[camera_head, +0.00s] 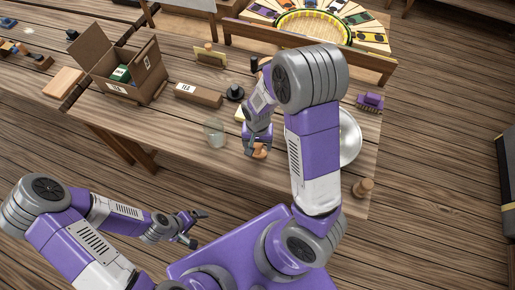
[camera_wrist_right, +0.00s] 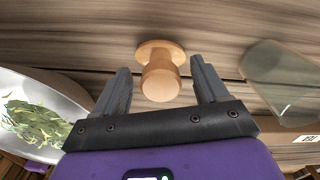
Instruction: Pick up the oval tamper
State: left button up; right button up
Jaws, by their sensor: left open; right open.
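A wooden tamper (camera_head: 260,154) with a wide flat end and a thick rounded stem is at the front of the table, under my right gripper (camera_head: 258,143). In the right wrist view the wooden tamper (camera_wrist_right: 160,80) lies between the two spread fingers of my right gripper (camera_wrist_right: 161,85), with a gap on each side. Whether its wide end is oval is hard to tell. A second small wooden piece (camera_head: 363,188) stands at the table's front right corner. My left gripper (camera_head: 196,229) is open and empty, in front of the table and away from it.
A glass (camera_head: 214,135) stands left of the tamper. A metal bowl (camera_head: 351,137), partly hidden by my right arm, holds green leaves (camera_wrist_right: 35,122). A long tea box (camera_head: 198,95), an open carton (camera_head: 120,75) and a purple object (camera_head: 370,101) are further back.

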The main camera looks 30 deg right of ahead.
grip_shut()
dwell(0.3)
notch_tip(320, 180, up, 10)
jog(key=shift+r+p, duration=0.1)
jog(key=shift+p, duration=1.15)
jog(key=c, duration=0.6)
grip_release()
grip_shut()
